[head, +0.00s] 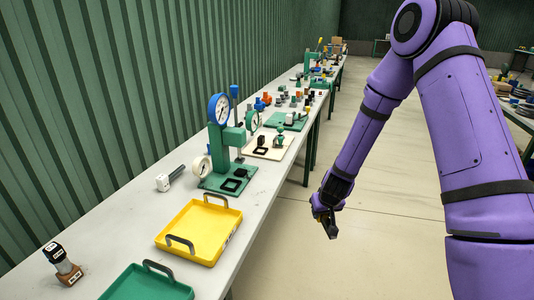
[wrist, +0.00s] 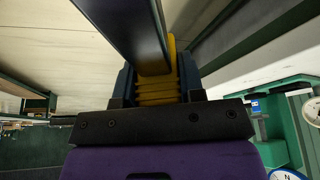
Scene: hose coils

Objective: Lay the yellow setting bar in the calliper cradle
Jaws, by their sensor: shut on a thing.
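My gripper (head: 326,218) hangs over the open floor, to the right of the long bench and clear of it. In the wrist view my gripper (wrist: 158,88) is shut on the ribbed yellow grip of the setting bar (wrist: 158,90). A dark, smooth flat length of the bar runs from the grip toward the top of that view. In the head view the bar is too small and dark to make out well. I cannot tell for sure which thing on the bench is the calliper cradle.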

